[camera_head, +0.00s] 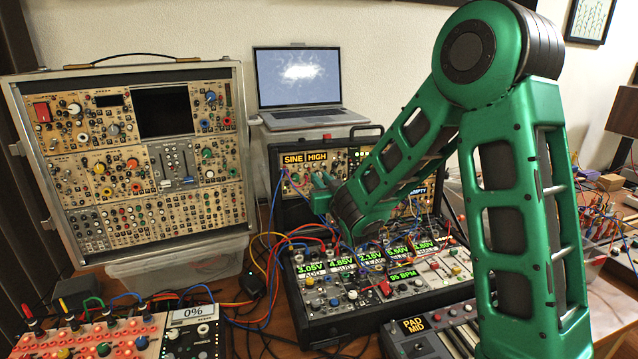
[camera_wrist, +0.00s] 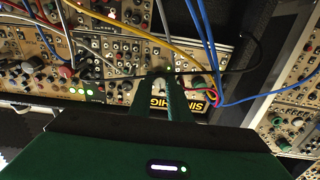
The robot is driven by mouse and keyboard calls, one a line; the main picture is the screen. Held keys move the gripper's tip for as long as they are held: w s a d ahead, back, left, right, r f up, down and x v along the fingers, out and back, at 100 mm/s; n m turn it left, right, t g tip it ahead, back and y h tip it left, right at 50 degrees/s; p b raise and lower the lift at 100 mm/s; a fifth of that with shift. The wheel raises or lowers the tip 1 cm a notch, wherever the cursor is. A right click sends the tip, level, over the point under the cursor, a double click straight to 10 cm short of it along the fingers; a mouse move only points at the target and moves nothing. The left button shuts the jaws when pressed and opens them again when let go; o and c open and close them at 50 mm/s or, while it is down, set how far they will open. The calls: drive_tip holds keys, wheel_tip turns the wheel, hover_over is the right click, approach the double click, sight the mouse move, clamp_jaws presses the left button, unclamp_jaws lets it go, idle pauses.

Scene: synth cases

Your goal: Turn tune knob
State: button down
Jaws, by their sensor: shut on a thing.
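My gripper (camera_head: 322,187) reaches the upper panel of the black synth case in the head view, just below the yellow SINE and HIGH displays (camera_head: 304,159). In the wrist view the two green fingers of my gripper (camera_wrist: 161,84) are close together on a small pale knob (camera_wrist: 160,80), mostly hidden between the tips. I cannot read a label at this knob, so I cannot tell its name from the picture. The HIGH display (camera_wrist: 157,102) is partly covered by a finger in the wrist view.
Patch cables (camera_wrist: 130,28) in yellow, blue, black and grey cross the panel close to my fingers. A large modular case (camera_head: 130,155) stands at the left and a laptop (camera_head: 298,80) behind. A lower panel with green voltage displays (camera_head: 341,263) lies in front.

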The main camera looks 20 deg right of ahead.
drive_tip(key=shift+d+f+n, duration=0.1)
drive_tip(key=shift+d+n, duration=0.1)
drive_tip(key=shift+n, duration=1.4)
drive_tip(key=c, duration=1.7)
unclamp_jaws()
drive_tip(key=shift+o, duration=0.2)
